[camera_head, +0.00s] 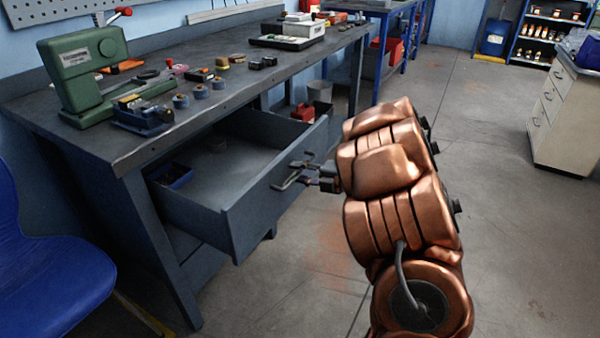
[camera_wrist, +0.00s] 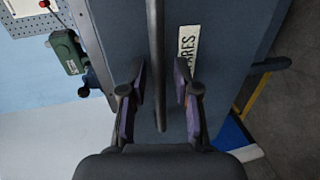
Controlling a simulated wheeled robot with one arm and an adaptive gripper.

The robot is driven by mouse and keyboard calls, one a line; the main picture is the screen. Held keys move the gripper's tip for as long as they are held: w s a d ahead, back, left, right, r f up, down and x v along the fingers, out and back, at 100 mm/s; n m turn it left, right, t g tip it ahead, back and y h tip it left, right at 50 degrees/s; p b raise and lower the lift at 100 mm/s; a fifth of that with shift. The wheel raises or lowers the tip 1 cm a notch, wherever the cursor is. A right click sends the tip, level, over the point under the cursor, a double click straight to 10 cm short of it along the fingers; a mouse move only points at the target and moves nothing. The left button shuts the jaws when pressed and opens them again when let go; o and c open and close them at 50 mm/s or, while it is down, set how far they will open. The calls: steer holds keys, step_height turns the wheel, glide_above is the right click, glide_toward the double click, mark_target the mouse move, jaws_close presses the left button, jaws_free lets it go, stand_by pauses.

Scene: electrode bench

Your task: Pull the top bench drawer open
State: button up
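The top bench drawer (camera_head: 250,200) is grey and stands well out from under the bench, its inside showing. Its bar handle (camera_head: 292,180) is on the front panel. My gripper (camera_head: 310,177) is at the handle in the head view. In the wrist view the handle bar (camera_wrist: 157,60) runs between the two fingers of my gripper (camera_wrist: 160,85), with a gap on each side. The fingers are apart and do not appear to press on the bar. A white label (camera_wrist: 187,52), partly hidden by a finger, is on the drawer front.
The bench top (camera_head: 215,115) holds a green press (camera_head: 85,70) and several small parts. A dark blue tray (camera_head: 172,177) lies in the drawer. A blue chair (camera_head: 45,270) stands at left. A white cabinet (camera_head: 565,120) is at right. Floor right of my arm is clear.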

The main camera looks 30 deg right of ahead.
stand_by(0.3)
steer(key=shift+v, duration=6.05)
steer(key=shift+f, duration=0.1)
